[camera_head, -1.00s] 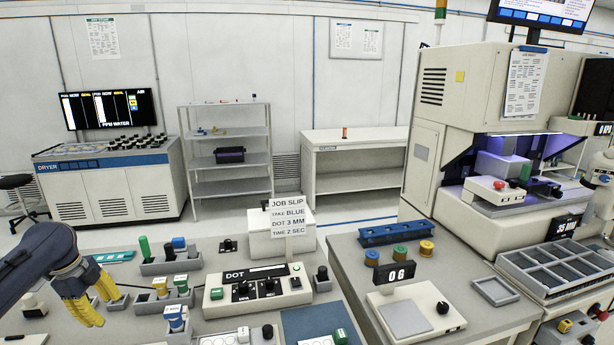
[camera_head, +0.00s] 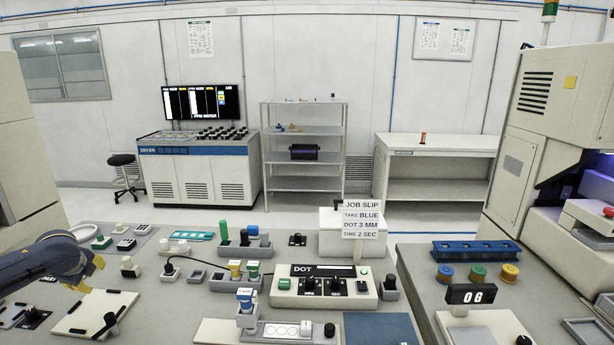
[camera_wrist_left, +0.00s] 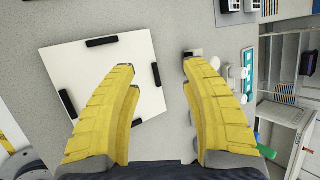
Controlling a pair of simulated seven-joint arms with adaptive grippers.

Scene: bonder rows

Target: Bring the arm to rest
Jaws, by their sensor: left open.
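My left arm comes in from the left in the head view. Its gripper (camera_head: 92,275) has yellow fingers and hangs above the left part of the bench, over the white plate (camera_head: 88,312) with black clips. In the left wrist view the two yellow fingers (camera_wrist_left: 160,105) stand wide apart with nothing between them. Beneath them lie the white plate (camera_wrist_left: 105,75) and bare grey bench top. The fingers look clear of the plate, though the height is hard to judge. My right gripper is not in either view.
A dot controller (camera_head: 322,285), a job slip (camera_head: 361,220) and holders with coloured syringes (camera_head: 240,270) stand on the bench to the right of the gripper. A scale (camera_head: 478,320) and coloured spools (camera_head: 478,272) sit on the right bench. A stool (camera_head: 124,175) stands behind.

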